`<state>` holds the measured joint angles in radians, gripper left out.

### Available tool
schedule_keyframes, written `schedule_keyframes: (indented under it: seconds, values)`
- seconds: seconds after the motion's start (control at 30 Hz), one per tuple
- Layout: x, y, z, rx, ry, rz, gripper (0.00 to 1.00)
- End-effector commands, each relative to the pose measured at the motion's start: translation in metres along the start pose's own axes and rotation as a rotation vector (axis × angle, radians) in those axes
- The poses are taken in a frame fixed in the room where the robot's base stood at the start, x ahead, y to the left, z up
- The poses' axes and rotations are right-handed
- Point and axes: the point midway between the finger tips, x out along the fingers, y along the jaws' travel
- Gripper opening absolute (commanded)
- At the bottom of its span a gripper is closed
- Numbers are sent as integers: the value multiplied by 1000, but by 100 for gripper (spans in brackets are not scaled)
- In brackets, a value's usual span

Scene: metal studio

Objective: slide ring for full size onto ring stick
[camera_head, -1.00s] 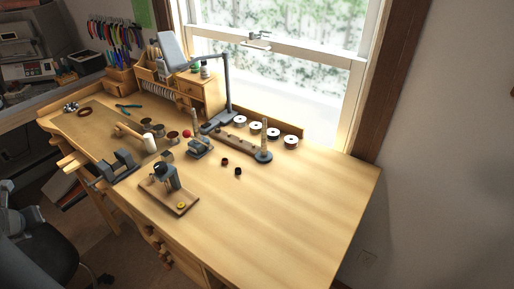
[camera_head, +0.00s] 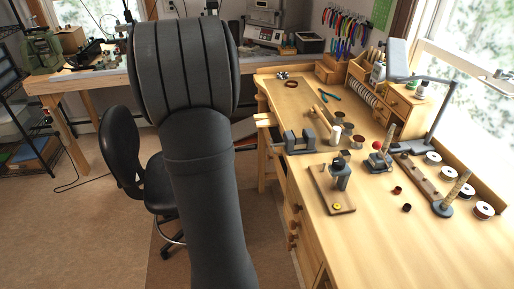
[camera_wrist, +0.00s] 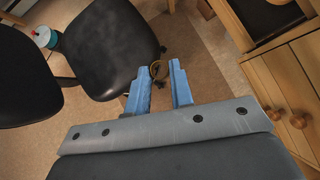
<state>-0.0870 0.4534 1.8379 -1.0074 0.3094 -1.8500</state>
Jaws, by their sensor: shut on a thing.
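My gripper (camera_wrist: 158,78) has two blue fingers, closed on a small gold ring (camera_wrist: 158,71) at their tips. The wrist view shows it over the floor near a black chair, away from the bench. The head view shows my dark arm, but the gripper itself is hidden there. One pale tapered stick (camera_head: 457,188) stands on a round grey base at the bench's right. A second tapered stick (camera_head: 387,139) stands on a grey base farther back. I cannot tell which is the ring stick. Both look upright or slightly tilted, with no gold ring visible on them.
The wooden bench (camera_head: 400,250) has a clear front right area. A small press on a board (camera_head: 340,178), two small dark rings (camera_head: 406,208), white spools (camera_head: 433,158) and a lamp (camera_head: 440,118) stand on it. A black chair (camera_head: 124,150) is left of the bench.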

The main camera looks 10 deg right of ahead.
Motion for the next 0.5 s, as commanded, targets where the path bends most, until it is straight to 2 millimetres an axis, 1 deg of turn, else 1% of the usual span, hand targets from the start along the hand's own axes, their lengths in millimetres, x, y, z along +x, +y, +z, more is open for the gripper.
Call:
schedule_keyframes:
  seconds: [0.07, 0.17, 0.27, 0.3, 0.37, 0.4, 0.47, 0.5]
  values:
    - [1, -10, 10, 28, -5, -26, 4]
    - [1, -34, 29, 92, -11, -85, 4]
    - [0, -70, 54, 184, -16, -172, 4]
    - [-1, -86, 64, 225, -17, -209, 4]
    - [-4, -110, 78, 285, -17, -263, 4]
    - [-6, -125, 86, 323, -18, -298, 4]
    - [-10, -148, 97, 380, -17, -348, 4]
    - [-14, -164, 104, 416, -16, -381, 4]
